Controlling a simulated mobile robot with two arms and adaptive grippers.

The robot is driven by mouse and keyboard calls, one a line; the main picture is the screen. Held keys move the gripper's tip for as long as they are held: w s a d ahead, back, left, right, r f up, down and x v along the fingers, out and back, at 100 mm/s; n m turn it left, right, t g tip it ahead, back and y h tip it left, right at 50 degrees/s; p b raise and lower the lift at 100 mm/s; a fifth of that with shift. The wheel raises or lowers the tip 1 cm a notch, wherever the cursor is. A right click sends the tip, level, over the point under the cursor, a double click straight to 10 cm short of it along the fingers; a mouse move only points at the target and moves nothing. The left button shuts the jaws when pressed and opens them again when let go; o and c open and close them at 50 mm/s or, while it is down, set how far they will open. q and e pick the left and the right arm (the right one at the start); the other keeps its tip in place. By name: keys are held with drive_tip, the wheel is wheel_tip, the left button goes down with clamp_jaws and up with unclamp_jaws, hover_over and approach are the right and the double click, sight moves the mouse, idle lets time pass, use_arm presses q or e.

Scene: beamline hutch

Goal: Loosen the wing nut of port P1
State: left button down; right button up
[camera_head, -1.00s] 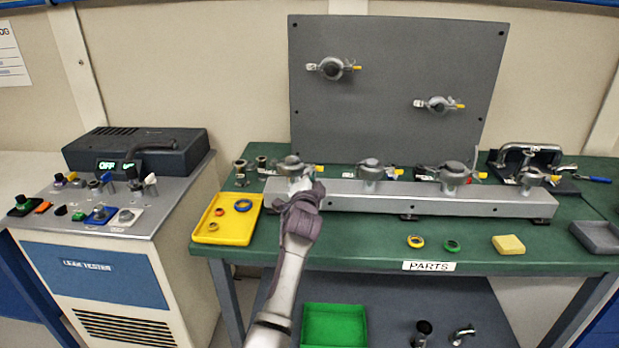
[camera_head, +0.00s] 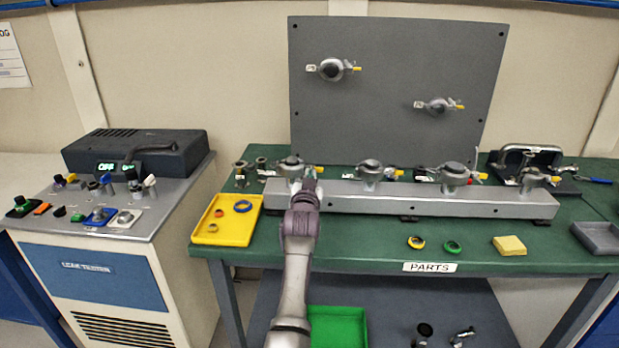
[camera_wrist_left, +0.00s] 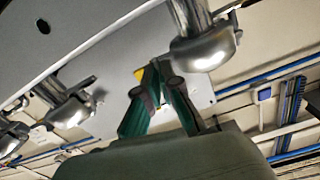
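Port P1, which I take to be the leftmost port (camera_head: 290,164) on the grey manifold bar, carries a silver clamp. My left gripper (camera_head: 310,174) reaches up to the right side of this clamp, where its wing nut sits. The fingers mostly cover that spot in the head view. In the left wrist view, the two green fingers (camera_wrist_left: 156,66) come close together at the tips, beside a silver clamp (camera_wrist_left: 205,46). A bit of yellow (camera_wrist_left: 139,74) shows behind them; I cannot tell whether they hold it. My right gripper is not in view.
The manifold bar (camera_head: 430,203) carries several more clamped ports to the right. A yellow tray (camera_head: 206,236) with rings lies left of my arm. Loose rings (camera_head: 416,242) and a yellow block (camera_head: 510,246) lie at the bench front. A grey panel (camera_head: 400,60) stands behind.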

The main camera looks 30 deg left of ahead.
use_arm(q)
drive_tip(key=shift+n, duration=0.5)
drive_tip(key=c, duration=1.8)
unclamp_jaws()
drive_tip(key=shift+r, duration=0.1)
drive_tip(key=o, duration=0.4)
drive_tip(key=shift+o, duration=0.2)
